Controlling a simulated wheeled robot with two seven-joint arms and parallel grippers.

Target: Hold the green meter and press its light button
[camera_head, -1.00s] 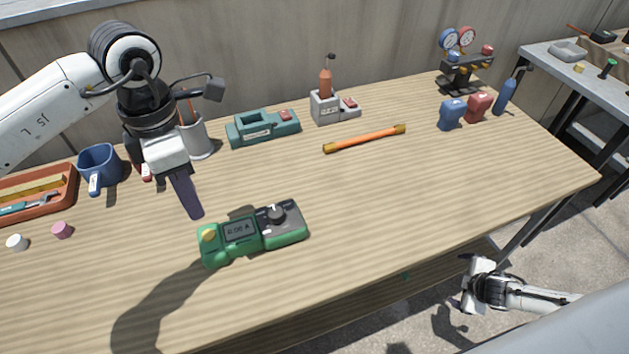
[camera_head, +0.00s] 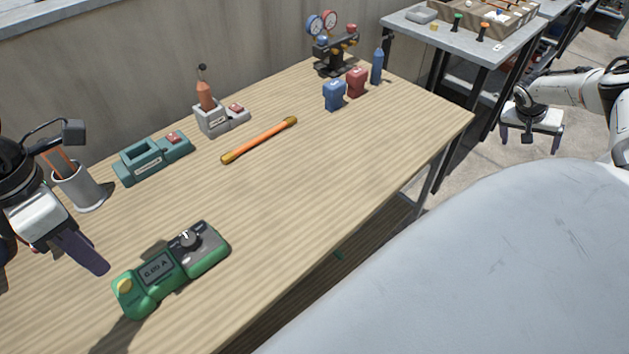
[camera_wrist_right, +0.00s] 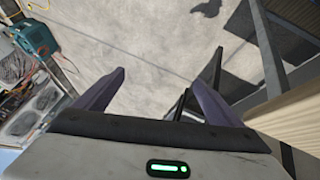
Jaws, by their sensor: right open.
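The green meter (camera_head: 170,268) lies on the wooden table, with a lit display, a dark dial at its far right end and a yellow button (camera_head: 124,285) at its near left end. My left gripper (camera_head: 98,264) is just beside and above that left end; only one purple finger shows clearly, and I see no contact with the meter. My right gripper (camera_head: 530,138) is open and empty, off the table's right side. In the right wrist view its two fingers (camera_wrist_right: 158,80) are spread above concrete floor.
On the table (camera_head: 300,190) are a grey cup (camera_head: 82,188), a teal device (camera_head: 152,158), a grey stand with an orange tool (camera_head: 210,112), an orange bar (camera_head: 259,140), blue and red blocks (camera_head: 334,95) and a gauge set (camera_head: 333,50). The table's middle is clear.

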